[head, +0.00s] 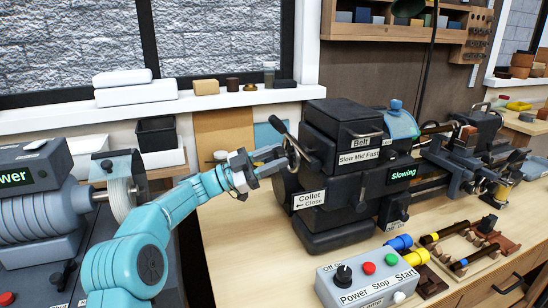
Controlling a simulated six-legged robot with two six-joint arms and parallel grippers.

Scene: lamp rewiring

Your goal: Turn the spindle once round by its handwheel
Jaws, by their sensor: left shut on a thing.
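The lathe headstock (345,150) is a dark block on the wooden bench, with labels reading Belt, Slow Mid Fast and Collet Close. A thin metal handwheel rim (297,150) shows at its left end, seen nearly edge-on. My left gripper (283,160) comes in from the left and is shut on the handwheel at its near-left side. The jaws hide part of the wheel and the spindle end behind it. My right gripper is not in view.
The control box (370,275) with Power, Stop and Start stands at the front. A grey machine with a buffing wheel (121,186) stands left. The bench (245,245) is clear left of the control box.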

